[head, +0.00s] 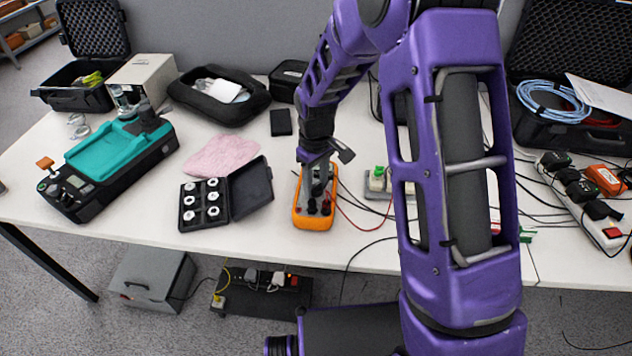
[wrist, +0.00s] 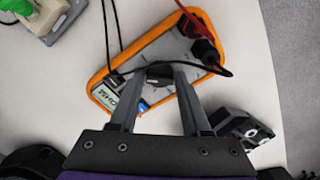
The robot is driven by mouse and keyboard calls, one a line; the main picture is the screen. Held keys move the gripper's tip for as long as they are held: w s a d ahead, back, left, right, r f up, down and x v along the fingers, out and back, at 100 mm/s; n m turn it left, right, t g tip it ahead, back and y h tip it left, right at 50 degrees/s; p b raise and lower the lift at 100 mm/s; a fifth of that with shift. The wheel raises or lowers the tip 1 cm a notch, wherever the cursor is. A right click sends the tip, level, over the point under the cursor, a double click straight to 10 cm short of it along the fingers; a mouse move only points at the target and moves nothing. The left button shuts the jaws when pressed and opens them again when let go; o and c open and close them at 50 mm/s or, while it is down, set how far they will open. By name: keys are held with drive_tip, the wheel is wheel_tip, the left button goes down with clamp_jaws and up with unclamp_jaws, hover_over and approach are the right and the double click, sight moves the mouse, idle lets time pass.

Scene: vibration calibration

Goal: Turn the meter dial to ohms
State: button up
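The meter (head: 314,223) has an orange case and lies on the white table below my arm. In the wrist view the meter (wrist: 105,95) lies slanted, with a grey face and a small display at its lower left. Its dark round dial (wrist: 159,72) sits mid-face. My gripper (wrist: 159,76) reaches down over the meter, with one fingertip on each side of the dial. I cannot tell whether the fingertips press on it. In the head view my gripper (head: 318,190) covers much of the meter's face. The dial's markings are too small or hidden to read.
Red and black leads run from the meter's sockets, and a black cable crosses near the dial. A black case of round weights (head: 205,205) lies open to the left. A small board with a green part (head: 378,176) is at the right.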

sight(316, 186)
drive_tip(key=o, duration=0.3)
drive_tip(key=shift+o, duration=0.2)
wheel_tip(316, 186, up, 18)
drive_tip(key=p, duration=0.2)
drive_tip(key=shift+f+p, duration=0.25)
drive_tip(key=shift+p, duration=0.15)
